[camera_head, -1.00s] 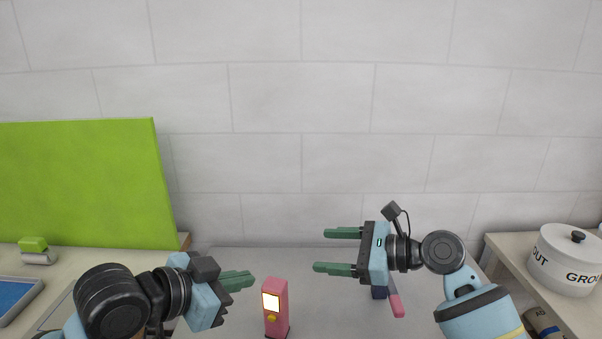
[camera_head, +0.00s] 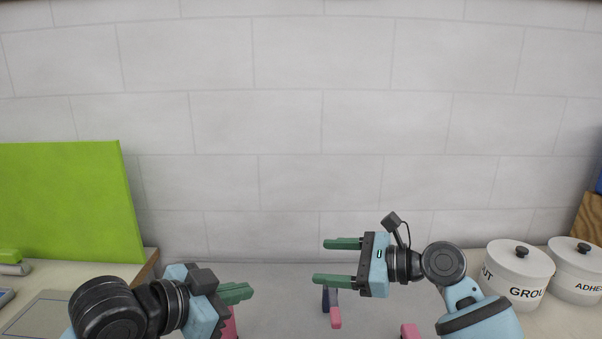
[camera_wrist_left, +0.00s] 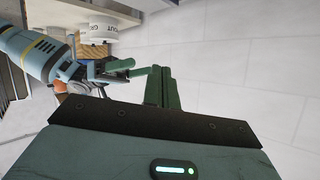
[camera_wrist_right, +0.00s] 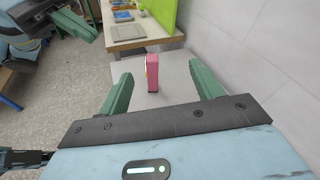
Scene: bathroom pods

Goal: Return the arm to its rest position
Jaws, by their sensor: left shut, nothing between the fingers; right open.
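My left gripper (camera_head: 236,293) is at the lower left of the head view, its green fingers shut together with nothing between them. It also shows shut in the left wrist view (camera_wrist_left: 163,88). My right gripper (camera_head: 340,261) is to the right in the head view, its fingers pointing left and spread apart. In the right wrist view its fingers (camera_wrist_right: 160,90) are open and empty. A pink box-shaped device (camera_wrist_right: 152,72) stands upright on the grey surface, beyond the right fingers and apart from them. In the head view it is mostly hidden behind my left gripper.
A green panel (camera_head: 60,200) stands on the left counter. A pink-and-blue item (camera_head: 335,316) is below the right gripper, and another pink item (camera_head: 410,331) is at the bottom edge. White lidded pots (camera_head: 518,272) (camera_head: 577,268) stand at right. A tiled wall (camera_head: 290,120) closes the back.

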